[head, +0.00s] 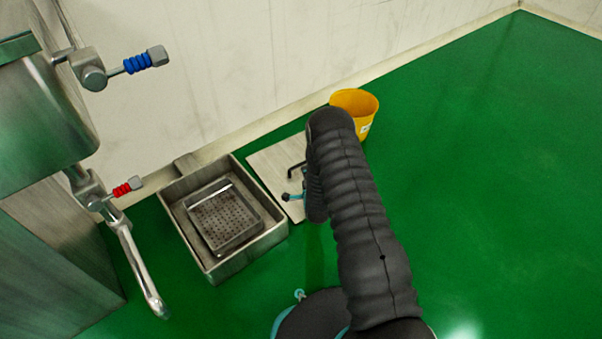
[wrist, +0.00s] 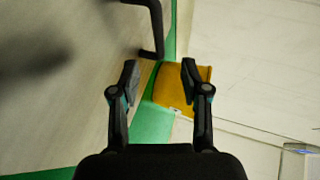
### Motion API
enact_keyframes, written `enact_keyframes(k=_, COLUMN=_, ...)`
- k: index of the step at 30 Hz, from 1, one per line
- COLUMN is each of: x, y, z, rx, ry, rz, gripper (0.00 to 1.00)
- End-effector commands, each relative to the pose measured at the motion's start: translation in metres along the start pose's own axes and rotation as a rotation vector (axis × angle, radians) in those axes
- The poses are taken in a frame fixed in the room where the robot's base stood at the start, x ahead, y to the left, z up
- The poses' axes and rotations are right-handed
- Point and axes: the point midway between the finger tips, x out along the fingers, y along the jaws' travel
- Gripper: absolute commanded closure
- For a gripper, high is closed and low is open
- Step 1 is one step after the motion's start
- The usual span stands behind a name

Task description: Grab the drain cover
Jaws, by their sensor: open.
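The drain cover (head: 271,160) is a flat, pale metal plate lying on the green floor to the right of an open drain box. A black bent handle (head: 295,168) stands up from it, and my arm hides part of the plate. In the wrist view the cover (wrist: 60,120) fills the left side, and the handle (wrist: 155,25) shows at the top, beyond my fingertips. My gripper (wrist: 160,78) is open and empty, apart from the handle. In the head view my arm mostly hides the gripper, with one teal-marked finger showing beside the cover.
The open metal drain box (head: 215,268) holds a perforated tray (head: 225,217). A yellow bucket (head: 358,103) stands near the wall, and it also shows beyond my fingers (wrist: 172,92). A machine with taps and a pipe (head: 140,270) is at left. The floor at right is clear.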

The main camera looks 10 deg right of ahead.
Motion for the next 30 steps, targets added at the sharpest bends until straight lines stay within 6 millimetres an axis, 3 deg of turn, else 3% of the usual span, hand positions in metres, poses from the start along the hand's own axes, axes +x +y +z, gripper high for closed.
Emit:
enact_keyframes(k=6, x=0.038, y=0.002, z=0.0, rx=-0.001, ry=0.0, rz=-0.001, gripper=0.54)
enact_keyframes(k=16, x=0.062, y=0.002, z=0.002, rx=-0.001, ry=-0.001, rz=0.001, gripper=0.54)
enact_keyframes(k=24, x=0.097, y=0.003, z=0.006, rx=-0.001, ry=-0.001, rz=0.001, gripper=0.54)
enact_keyframes(k=30, x=0.104, y=0.002, z=0.006, rx=-0.001, ry=-0.001, rz=0.002, gripper=0.54)
